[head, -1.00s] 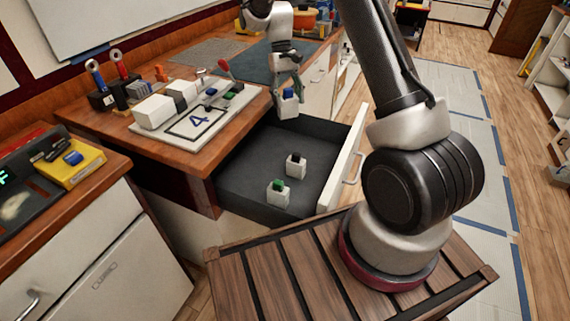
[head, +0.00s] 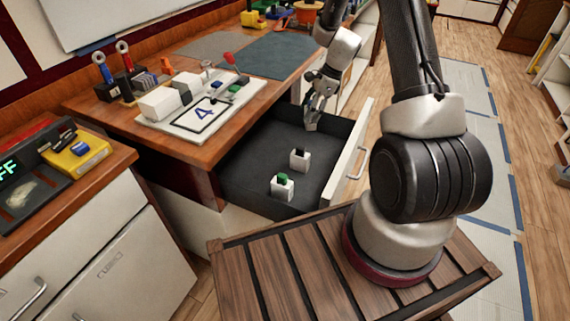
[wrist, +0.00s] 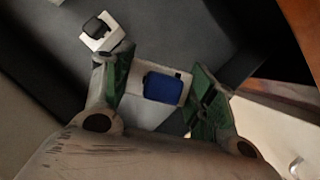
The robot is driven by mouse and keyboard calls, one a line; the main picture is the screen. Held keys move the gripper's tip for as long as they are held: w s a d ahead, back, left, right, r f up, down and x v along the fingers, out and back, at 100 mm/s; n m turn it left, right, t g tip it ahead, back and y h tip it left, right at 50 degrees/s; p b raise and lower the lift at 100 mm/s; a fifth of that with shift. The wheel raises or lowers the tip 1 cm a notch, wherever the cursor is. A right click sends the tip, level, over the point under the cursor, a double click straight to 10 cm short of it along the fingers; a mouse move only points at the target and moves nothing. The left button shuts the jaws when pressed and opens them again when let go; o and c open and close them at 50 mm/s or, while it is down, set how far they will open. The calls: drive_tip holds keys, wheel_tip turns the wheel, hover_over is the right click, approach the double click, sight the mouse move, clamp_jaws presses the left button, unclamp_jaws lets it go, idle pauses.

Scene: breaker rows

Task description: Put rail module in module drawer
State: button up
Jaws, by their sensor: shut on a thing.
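The rail module is a white block with a blue top (wrist: 163,87), seen between the green-padded fingers in the wrist view. My gripper (head: 312,117) is shut on it, at the far right end of the open module drawer (head: 248,180). In the head view the fingers largely hide the module, and I cannot tell whether it touches the drawer floor. A white module with a black top (head: 299,159) stands on the dark drawer floor; it also shows in the wrist view (wrist: 100,30). A white module with a green top (head: 283,187) stands nearer the front.
The wooden counter (head: 160,135) borders the drawer on the left and holds a panel (head: 207,113) marked 4. The white drawer front (head: 348,155) stands on the right. A yellow device (head: 77,157) sits on the left counter. The drawer's left floor is clear.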

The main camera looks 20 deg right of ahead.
drive_tip(key=m, duration=0.1)
drive_tip(key=w+m+t, duration=0.1)
drive_tip(key=m, duration=0.2)
drive_tip(key=shift+w+d+f+m+t+h, duration=0.25)
drive_tip(key=shift+w+d+m+t+h, duration=0.05)
drive_tip(key=shift+w+h, duration=0.1)
drive_tip(key=shift+w+d+m, duration=0.2)
drive_tip(key=shift+m, duration=0.3)
drive_tip(key=shift+f+m, duration=0.3)
drive_tip(key=shift+f, duration=0.1)
wheel_tip(320, 180, down, 9)
drive_tip(key=shift+f, duration=0.1)
drive_tip(key=shift+f, duration=0.15)
drive_tip(key=o, duration=1.1)
drive_tip(key=shift+c, duration=0.2)
